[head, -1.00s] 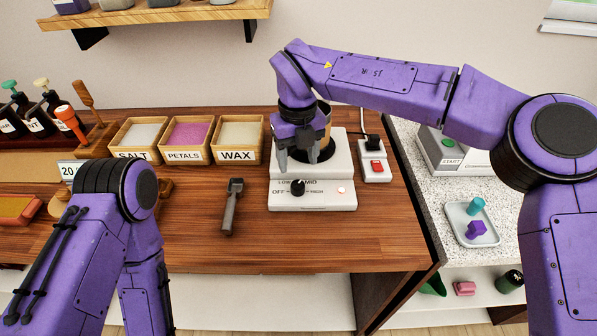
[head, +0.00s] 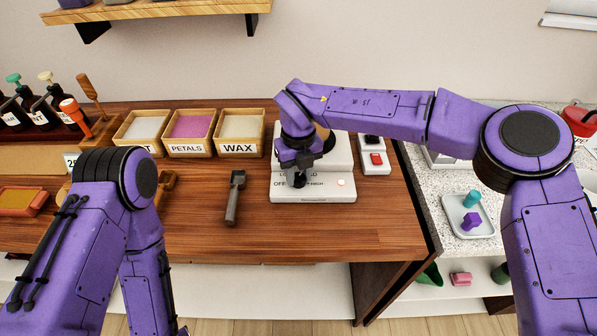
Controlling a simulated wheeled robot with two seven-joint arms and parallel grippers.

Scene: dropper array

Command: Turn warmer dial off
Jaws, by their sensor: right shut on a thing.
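The white warmer (head: 325,193) stands on the wooden bench. OFF shows at the left of its dial and HIGH at the right; the LOW and MID marks are mostly covered. My right gripper (head: 299,178) points down and is shut on the black warmer dial (head: 298,183). Its fingers hide much of the dial, and I cannot tell its setting. A pale pinkish light (head: 341,183) is on the warmer's front right. A dark pot (head: 326,142) on the warmer is partly hidden behind my right wrist. My left arm is at the lower left; its gripper is out of view.
A switch box with a red switch (head: 376,159) stands right of the warmer. A dark-handled tool (head: 234,199) lies to its left. Boxes of salt, petals and wax (head: 238,149) stand behind. The bench front between the tool and right edge is clear.

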